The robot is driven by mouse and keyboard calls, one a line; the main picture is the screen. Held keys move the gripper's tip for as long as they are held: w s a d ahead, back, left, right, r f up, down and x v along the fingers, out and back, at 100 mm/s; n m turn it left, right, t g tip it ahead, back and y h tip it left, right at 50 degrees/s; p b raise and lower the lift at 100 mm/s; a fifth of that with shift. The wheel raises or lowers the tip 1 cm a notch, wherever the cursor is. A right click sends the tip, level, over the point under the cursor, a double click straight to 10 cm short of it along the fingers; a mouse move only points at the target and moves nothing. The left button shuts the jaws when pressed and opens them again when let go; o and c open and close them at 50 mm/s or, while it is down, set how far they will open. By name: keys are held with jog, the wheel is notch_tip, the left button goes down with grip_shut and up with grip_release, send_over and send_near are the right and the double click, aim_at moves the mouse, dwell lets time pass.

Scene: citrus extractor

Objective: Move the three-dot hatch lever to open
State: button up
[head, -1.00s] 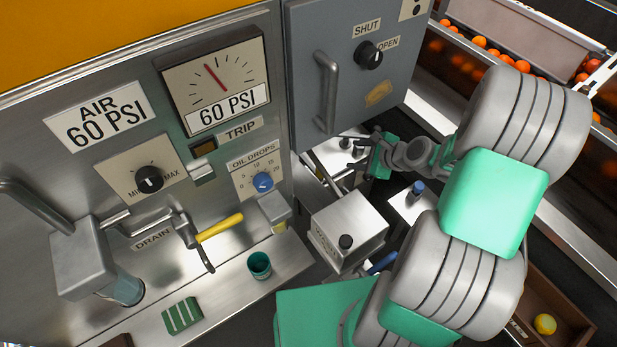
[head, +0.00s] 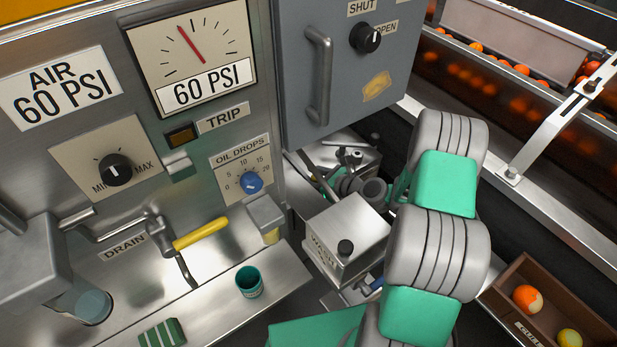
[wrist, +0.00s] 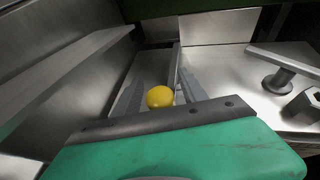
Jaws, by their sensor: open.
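A grey hatch door (head: 345,75) in the head view carries a bar handle (head: 319,75) and a black knob (head: 365,37) between SHUT and OPEN labels. The knob's white mark is on its right side, toward OPEN. No three-dot mark shows now. My gripper (wrist: 160,88) is open inside the recess below the door, mostly hidden in the head view by my own wrist and the machine. In the wrist view a yellow ball (wrist: 160,97) sits between the two grey fingers, near the palm. I cannot tell whether it is a lever knob or whether the fingers touch it.
A teal cup (head: 249,282) and the yellow drain handle (head: 201,232) are on the left. A fruit tray (head: 545,300) lies lower right.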

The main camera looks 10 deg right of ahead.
jog(key=shift+c, duration=0.4)
grip_shut()
dwell(0.9)
